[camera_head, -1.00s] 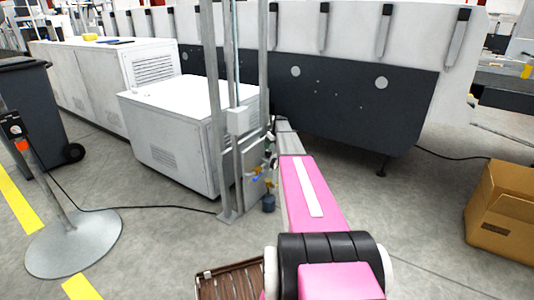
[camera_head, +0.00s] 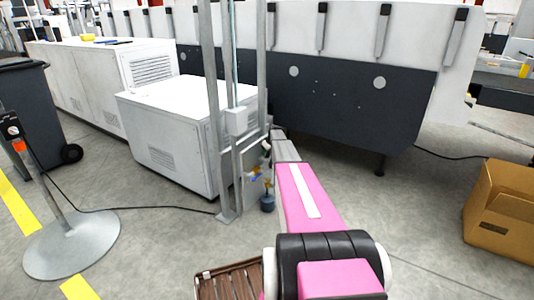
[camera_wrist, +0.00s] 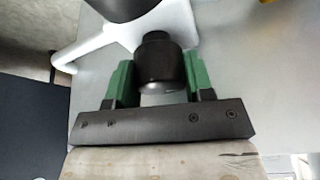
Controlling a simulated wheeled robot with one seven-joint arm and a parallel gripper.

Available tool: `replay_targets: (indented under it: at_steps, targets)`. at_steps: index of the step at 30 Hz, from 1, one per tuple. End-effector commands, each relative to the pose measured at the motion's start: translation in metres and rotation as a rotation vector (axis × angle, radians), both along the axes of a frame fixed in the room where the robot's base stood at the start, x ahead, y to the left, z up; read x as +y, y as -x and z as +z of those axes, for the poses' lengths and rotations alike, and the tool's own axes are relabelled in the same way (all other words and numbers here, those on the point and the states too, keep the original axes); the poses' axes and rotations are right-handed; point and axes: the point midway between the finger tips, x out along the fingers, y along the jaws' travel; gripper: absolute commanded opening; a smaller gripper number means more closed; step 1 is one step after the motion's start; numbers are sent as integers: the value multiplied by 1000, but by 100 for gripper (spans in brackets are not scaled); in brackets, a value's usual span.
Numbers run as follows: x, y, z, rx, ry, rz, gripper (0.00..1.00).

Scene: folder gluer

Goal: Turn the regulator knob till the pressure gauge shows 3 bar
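The black regulator knob (camera_wrist: 160,64) is in the middle of the wrist view, between the two green fingers of my gripper (camera_wrist: 160,78). The fingers lie against its two sides with no clear gap, so my gripper looks shut on it. A dark round part (camera_wrist: 122,8) and a white curved piece (camera_wrist: 110,40) show beyond the knob; I cannot tell whether either belongs to the pressure gauge. No gauge face or needle can be read. In the head view my arm reaches to the air fittings by the metal frame and hides most of the knob area.
A dark bowl-shaped part (camera_head: 267,203) hangs low by the metal posts (camera_head: 226,120). A white cabinet (camera_head: 165,135) stands left of them and the large machine (camera_head: 345,100) behind. A cardboard box (camera_head: 500,205) is at right, a round-based stand (camera_head: 72,245) at left.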

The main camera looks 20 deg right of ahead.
Motion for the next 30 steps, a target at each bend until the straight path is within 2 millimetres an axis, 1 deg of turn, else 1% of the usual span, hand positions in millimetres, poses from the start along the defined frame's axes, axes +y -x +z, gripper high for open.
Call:
replay_targets:
  at_steps: [5, 15, 18, 29, 30]
  targets:
    - [0, 0, 0, 2, -1, 37, 24]
    - [0, -1, 0, 2, -2, 313, 25]
    - [0, 0, 0, 3, -2, 363, 25]
    - [1, 1, 0, 1, -2, 388, 25]
    - [1, 1, 0, 1, -2, 388, 55]
